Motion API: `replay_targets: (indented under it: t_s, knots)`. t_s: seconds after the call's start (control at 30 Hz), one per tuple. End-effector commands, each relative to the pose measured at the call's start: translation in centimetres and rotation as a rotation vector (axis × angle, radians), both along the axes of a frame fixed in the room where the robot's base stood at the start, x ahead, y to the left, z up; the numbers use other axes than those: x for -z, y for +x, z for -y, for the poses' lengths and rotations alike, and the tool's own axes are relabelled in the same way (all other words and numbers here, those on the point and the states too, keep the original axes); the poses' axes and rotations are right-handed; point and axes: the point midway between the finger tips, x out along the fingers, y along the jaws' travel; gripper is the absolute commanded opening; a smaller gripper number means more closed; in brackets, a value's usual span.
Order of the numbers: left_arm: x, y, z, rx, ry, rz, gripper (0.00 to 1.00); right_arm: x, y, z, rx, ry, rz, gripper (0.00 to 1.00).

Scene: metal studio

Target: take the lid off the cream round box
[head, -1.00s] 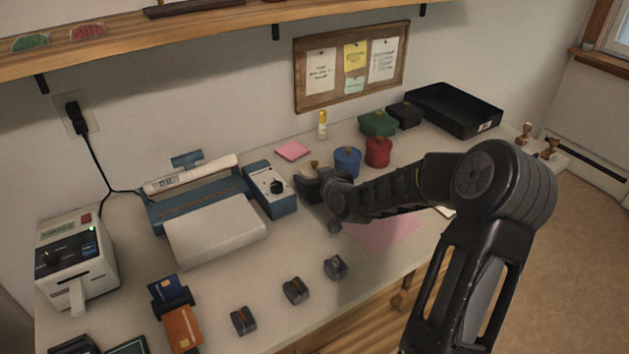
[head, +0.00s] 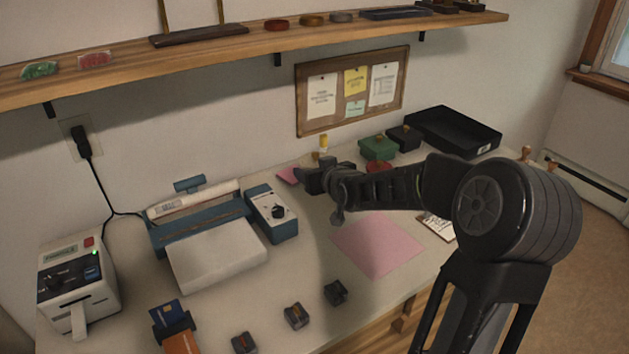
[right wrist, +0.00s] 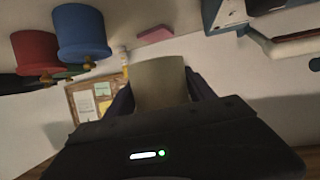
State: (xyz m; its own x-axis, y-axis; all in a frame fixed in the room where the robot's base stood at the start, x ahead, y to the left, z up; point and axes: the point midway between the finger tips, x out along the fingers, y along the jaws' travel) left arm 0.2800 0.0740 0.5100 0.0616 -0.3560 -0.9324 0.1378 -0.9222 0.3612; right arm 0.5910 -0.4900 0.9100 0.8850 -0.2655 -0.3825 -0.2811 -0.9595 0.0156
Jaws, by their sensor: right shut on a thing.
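The cream round box (right wrist: 160,86) shows in the right wrist view, a smooth cream cylinder between the fingers of my right gripper (right wrist: 158,92). The gripper is shut on its sides. No seam or knob of its lid shows, so I cannot tell how the lid sits. My left gripper is not in view.
A blue round box (right wrist: 82,34) and a red one (right wrist: 35,52) stand close by. A green box (head: 378,148) and a black tray (head: 455,130) are at the back. A blue device (head: 272,214) stands left of the gripper. A pink sheet (head: 377,247) lies flat in front.

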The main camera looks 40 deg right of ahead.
Motion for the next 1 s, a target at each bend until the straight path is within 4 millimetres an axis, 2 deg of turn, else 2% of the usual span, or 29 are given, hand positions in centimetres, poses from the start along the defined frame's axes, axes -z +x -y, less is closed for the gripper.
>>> replay_targets:
  t_s: [0.57, 0.6, 1.0]
  knots:
    - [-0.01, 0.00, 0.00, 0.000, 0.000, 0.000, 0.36, -0.15, -0.01, 0.03, 0.001, 0.001, 0.000, 0.24]
    - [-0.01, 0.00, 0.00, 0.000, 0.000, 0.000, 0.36, -0.15, -0.01, 0.03, 0.001, 0.001, 0.000, 0.61]
    - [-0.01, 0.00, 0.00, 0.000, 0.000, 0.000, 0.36, -0.15, -0.01, 0.03, 0.001, 0.001, 0.000, 0.28]
